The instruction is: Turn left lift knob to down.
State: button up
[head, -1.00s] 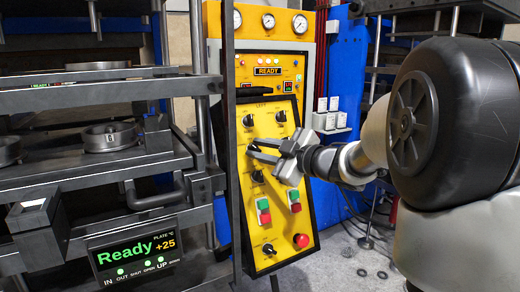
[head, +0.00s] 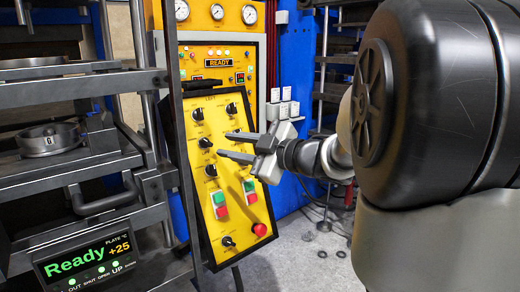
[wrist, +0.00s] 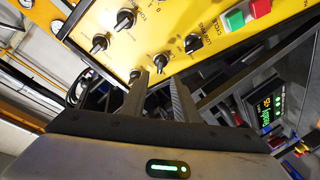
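A tilted yellow control panel (head: 240,205) marked LEFT at its top carries several black knobs; most of their labels are too small to read, so I cannot tell surely which is the lift knob. A left-column knob (head: 205,143) is just left of my gripper (head: 224,144), which is open and empty with its fingertips in front of the panel. Two knobs sit above it, with another knob (head: 211,170) below. In the wrist view my gripper (wrist: 160,82) points at the panel, and a black knob (wrist: 160,62) shows just beyond and between the fingertips.
The press (head: 70,172) with its steel plates and bars stands close on the left. Its display (head: 88,258) reads Ready +25, with UP lit. Green and red buttons (head: 221,205) and a red stop button (head: 259,230) are lower on the panel. Open floor lies to the right.

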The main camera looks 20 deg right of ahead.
jog(key=v, duration=1)
